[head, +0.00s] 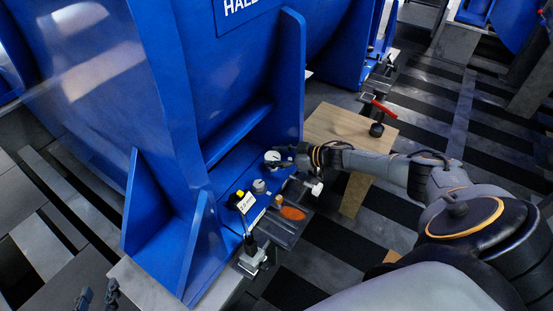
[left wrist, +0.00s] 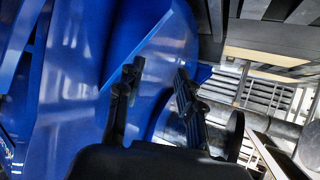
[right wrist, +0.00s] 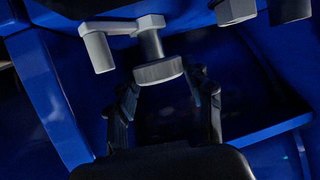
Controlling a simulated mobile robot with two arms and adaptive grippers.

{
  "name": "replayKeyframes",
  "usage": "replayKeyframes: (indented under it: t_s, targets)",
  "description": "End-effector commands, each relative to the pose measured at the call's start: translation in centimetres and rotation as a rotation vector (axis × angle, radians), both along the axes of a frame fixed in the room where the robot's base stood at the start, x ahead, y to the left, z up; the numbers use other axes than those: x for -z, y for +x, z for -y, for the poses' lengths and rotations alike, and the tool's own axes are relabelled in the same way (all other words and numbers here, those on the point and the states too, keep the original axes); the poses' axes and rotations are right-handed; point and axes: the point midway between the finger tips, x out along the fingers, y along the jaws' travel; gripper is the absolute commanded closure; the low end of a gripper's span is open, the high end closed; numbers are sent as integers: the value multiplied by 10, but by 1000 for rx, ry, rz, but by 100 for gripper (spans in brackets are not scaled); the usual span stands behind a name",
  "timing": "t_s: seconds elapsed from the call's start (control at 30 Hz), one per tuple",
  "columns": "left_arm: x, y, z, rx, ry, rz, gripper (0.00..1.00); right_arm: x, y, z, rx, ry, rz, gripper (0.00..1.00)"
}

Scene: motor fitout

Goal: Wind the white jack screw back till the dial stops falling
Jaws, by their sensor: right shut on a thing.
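In the head view a round white face (head: 272,156), which looks like the dial, sits by the blue motor foot; its reading is too small to tell. My right gripper (head: 288,157) is right beside it. In the right wrist view my right gripper (right wrist: 168,88) is shut on a pale grey round head (right wrist: 158,72) on a short stem; I cannot tell for sure whether this is the jack screw. A white knob (head: 316,188) shows below the right gripper. My left gripper (head: 98,296) is open and empty at the bottom left; its fingers also show apart in the left wrist view (left wrist: 155,85).
The blue motor housing (head: 95,70) and its ribs fill the left. A yellow-capped part (head: 238,200), an orange oval (head: 292,213) and a small metal bracket (head: 251,260) crowd the base edge.

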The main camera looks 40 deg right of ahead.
Motion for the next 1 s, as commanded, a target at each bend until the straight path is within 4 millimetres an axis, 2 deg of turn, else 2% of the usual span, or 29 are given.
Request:
replayKeyframes:
  t_s: [0.2, 0.57, 0.6, 0.67, 0.7, 1.0]
  targets:
    - [-8, 6, 3, 3, -13, 54, 63, -1, 1, 0, -14, 0, 1, 80]
    - [-9, 7, 3, 4, -14, 57, 63, -1, 1, 0, -14, 0, 1, 80]
    - [-9, 7, 3, 4, -14, 57, 63, -1, 1, 0, -14, 0, 1, 40]
    - [-9, 7, 3, 4, -14, 56, 63, -1, 1, 0, -14, 0, 1, 28]
    - [-9, 6, 3, 4, -14, 56, 63, -1, 1, 0, -14, 0, 1, 25]
    - [-10, 7, 3, 3, -13, 57, 63, -1, 0, 0, -15, 0, 1, 25]
